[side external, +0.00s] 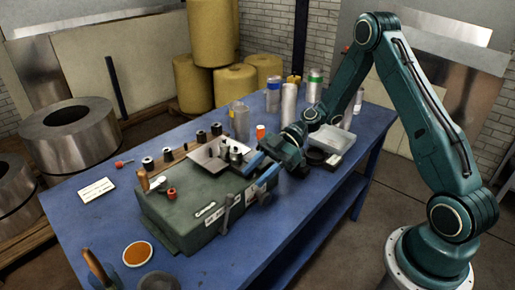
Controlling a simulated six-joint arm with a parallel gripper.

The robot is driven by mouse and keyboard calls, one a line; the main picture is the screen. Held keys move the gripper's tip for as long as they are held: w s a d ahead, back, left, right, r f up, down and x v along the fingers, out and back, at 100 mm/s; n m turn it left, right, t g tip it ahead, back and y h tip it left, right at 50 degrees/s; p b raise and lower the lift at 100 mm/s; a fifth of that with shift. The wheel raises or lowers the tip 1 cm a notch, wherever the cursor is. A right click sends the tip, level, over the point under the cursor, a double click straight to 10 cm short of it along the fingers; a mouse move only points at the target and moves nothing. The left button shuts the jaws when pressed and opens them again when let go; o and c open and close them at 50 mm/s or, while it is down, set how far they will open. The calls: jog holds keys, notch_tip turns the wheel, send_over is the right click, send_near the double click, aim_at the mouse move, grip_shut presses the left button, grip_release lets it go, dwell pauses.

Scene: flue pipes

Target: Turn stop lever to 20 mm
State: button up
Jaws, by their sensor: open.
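A green machine box (185,215) sits on the blue table, with small white label plates on its front face. A grey lever (227,213) hangs on that face beside the labels. A second grey part shows near the right end, close to my gripper; I cannot tell which one is the stop lever. The label markings are too small to read. My gripper (252,180) is at the right end of the box, its two blue fingers apart with nothing seen between them. I cannot tell whether a finger touches the box or a lever.
Clear cylinders (240,120) and a pale bin (332,138) stand at the back. An orange dish (138,253) and a white card (96,190) lie at left. The front right of the blue table (215,262) is bare.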

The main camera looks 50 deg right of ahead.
jog(key=shift+v, duration=3)
jog(key=shift+a, duration=0.3)
jog(key=c, duration=0.9)
jog(key=w+a+r+n+g+h, duration=0.2)
jog(key=a+r+n+h, duration=0.2)
jog(key=a, duration=0.7)
jog(key=shift+a+r+g+h, duration=0.25)
jog(key=shift+r+g+h, duration=0.15)
jog(key=shift+r, duration=0.3)
